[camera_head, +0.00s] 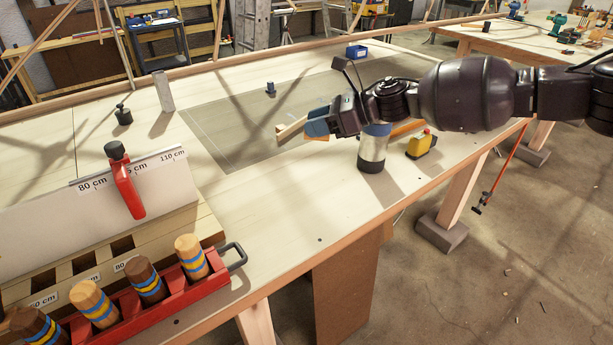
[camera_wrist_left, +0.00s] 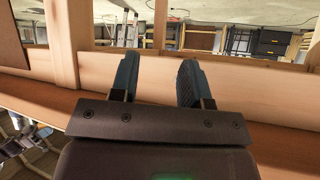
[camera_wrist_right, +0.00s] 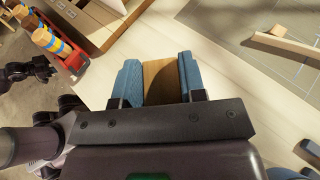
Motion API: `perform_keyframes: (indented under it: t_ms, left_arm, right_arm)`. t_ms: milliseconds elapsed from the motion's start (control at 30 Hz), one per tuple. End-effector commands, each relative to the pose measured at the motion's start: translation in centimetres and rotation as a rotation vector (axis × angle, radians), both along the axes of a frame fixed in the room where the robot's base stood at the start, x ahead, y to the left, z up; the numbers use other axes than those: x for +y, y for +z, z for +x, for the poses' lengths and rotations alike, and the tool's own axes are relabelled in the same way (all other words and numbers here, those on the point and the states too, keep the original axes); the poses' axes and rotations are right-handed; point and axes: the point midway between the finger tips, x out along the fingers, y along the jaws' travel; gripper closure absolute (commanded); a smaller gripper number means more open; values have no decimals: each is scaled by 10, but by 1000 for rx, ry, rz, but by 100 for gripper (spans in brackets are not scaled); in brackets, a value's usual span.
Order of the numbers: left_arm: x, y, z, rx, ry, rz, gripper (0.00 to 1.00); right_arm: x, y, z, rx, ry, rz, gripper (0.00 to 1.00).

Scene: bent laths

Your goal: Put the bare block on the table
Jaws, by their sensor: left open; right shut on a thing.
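My right gripper (camera_wrist_right: 160,82) is shut on a plain brown wooden block (camera_wrist_right: 160,76), which shows no coloured bands. In the head view the right gripper (camera_head: 318,122) is above the far part of the table (camera_head: 290,205); its fingers hide most of the block there. Whether the block touches the table cannot be told. My left gripper (camera_wrist_left: 157,80) is open, with nothing between its fingers, facing wooden beams in the left wrist view. It is not in the head view.
A red tray (camera_head: 205,289) holds several blocks with blue and yellow bands. A white board with a red clamp (camera_head: 127,190) stands behind it. A metal can (camera_head: 373,150) and a yellow tool (camera_head: 420,145) are near the right gripper. The table's front middle is clear.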

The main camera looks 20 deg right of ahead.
Motion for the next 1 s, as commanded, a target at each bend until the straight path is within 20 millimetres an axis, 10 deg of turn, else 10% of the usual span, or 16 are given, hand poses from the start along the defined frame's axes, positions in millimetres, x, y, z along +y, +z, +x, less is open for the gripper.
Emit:
perform_keyframes:
  t_ms: [300, 1000]
  left_arm:
    - [-2, -11, 1, 12, -4, -1, 57]
    - [-4, -22, 4, 20, -12, -1, 57]
  right_arm:
    - [0, -74, 0, 8, -1, 0, 85]
    - [0, -153, 0, 3, 0, 0, 85]
